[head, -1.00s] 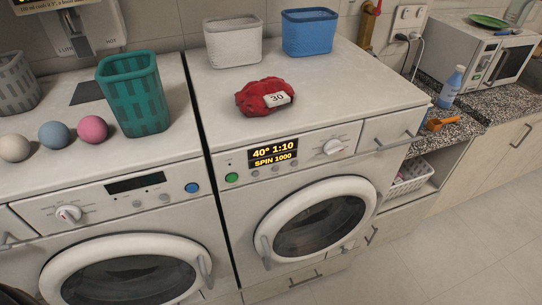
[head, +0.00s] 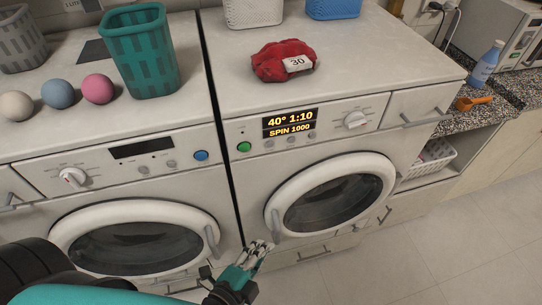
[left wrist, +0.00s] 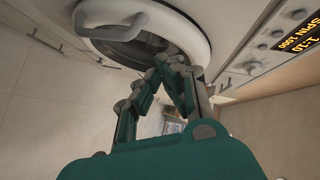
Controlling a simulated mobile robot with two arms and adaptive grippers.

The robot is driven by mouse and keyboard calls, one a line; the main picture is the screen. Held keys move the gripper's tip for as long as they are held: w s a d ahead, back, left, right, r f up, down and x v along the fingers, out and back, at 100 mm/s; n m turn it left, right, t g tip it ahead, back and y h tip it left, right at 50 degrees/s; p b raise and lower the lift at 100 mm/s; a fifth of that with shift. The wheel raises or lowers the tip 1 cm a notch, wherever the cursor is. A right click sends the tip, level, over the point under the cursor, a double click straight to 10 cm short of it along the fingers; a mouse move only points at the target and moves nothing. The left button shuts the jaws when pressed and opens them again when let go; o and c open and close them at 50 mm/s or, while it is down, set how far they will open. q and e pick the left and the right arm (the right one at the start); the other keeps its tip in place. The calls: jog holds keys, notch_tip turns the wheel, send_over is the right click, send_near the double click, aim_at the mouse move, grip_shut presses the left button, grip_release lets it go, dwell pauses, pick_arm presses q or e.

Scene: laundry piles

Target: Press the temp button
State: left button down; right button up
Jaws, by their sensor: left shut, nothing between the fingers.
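The right washing machine has a lit display (head: 290,122) reading 40° 1:10 and SPIN 1000. A row of small round buttons (head: 290,139) sits just under the display; their labels are too small to read, so I cannot tell which is temp. The buttons also show at the right of the left wrist view (left wrist: 262,46). My left gripper (head: 260,246) is shut and empty, below and left of the panel, in front of the lower left of the round door. In the left wrist view its fingertips (left wrist: 170,62) meet near the door rim. My right gripper is not in view.
A green button (head: 244,147) and a dial (head: 356,120) flank the display. The round door (head: 330,196) bulges below the panel. The left washer (head: 118,170) stands alongside. A red cloth bundle tagged 30 (head: 283,62) lies on top. The floor at right is clear.

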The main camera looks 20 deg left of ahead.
pick_arm(q)
notch_tip(320, 180, up, 17)
jog(key=a+m+t, duration=0.1)
jog(key=m+t, duration=0.2)
jog(key=shift+w+a+m+t, duration=0.3)
jog(key=shift+a, duration=0.1)
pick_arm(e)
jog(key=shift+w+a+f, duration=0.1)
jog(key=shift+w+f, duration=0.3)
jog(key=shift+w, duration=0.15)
pick_arm(q)
jog(key=shift+w+r+b, duration=0.1)
jog(key=shift+w+b, duration=0.05)
jog(key=shift+b, duration=0.15)
jog(key=p, duration=0.3)
send_near(270, 144)
jog(key=w+d, duration=0.4)
jog(key=d, duration=0.2)
jog(key=shift+w+a+f+p, duration=0.2)
jog(key=shift+w+a+p, duration=0.05)
jog(key=shift+w+a, duration=0.45)
jog(key=shift+w+a+f+p, duration=0.2)
jog(key=shift+w+a+f, duration=0.05)
jog(key=shift+w+a, duration=0.45)
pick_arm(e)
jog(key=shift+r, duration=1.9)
